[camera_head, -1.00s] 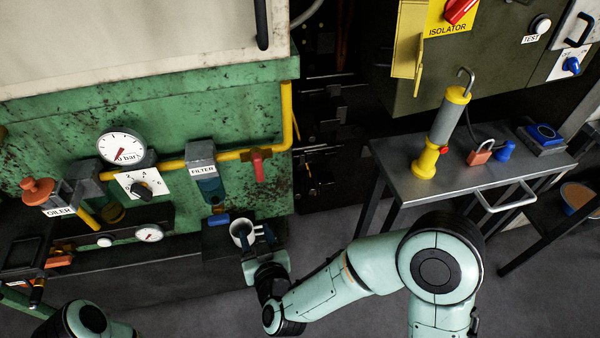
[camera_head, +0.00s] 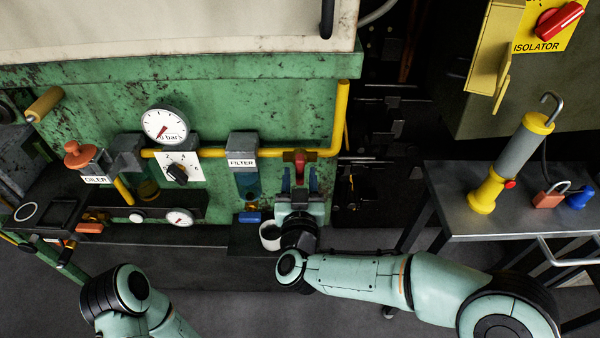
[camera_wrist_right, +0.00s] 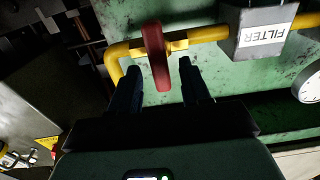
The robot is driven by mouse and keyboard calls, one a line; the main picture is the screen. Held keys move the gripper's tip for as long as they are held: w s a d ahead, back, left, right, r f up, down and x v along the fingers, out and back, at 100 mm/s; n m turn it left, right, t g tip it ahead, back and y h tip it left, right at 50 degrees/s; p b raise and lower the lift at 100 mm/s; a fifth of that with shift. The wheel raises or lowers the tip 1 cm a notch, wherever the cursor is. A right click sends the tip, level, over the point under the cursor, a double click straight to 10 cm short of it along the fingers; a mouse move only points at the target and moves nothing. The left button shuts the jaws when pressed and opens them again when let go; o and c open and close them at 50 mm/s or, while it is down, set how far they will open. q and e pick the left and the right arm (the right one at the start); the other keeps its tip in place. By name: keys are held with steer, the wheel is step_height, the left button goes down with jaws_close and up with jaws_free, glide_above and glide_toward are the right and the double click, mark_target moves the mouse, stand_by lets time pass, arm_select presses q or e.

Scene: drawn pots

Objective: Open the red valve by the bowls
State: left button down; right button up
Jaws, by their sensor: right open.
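The red valve (camera_head: 300,160) is on the yellow pipe (camera_head: 329,152), right of the filter and near the pipe's bend. Its red handle (camera_wrist_right: 156,58) lies across the pipe in the right wrist view. My right gripper (camera_head: 299,182) is open just in front of and below the valve. In the right wrist view, the dark fingers (camera_wrist_right: 160,85) are spread on either side of the handle's near end. I cannot tell if they touch it. The filter's blue bowl (camera_head: 248,184) and the oiler's amber bowl (camera_head: 148,189) hang to the left. My left gripper is out of view.
A white mug (camera_head: 269,236) stands on the dark ledge, close beside my right wrist. A pressure gauge (camera_head: 165,124) and a black knob (camera_head: 177,172) are left of the filter. A grey metal table (camera_head: 450,215) with a yellow lamp (camera_head: 510,160) is at the right.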

steer(key=shift+w, duration=0.95)
steer(key=shift+c, duration=0.3)
jaws_close()
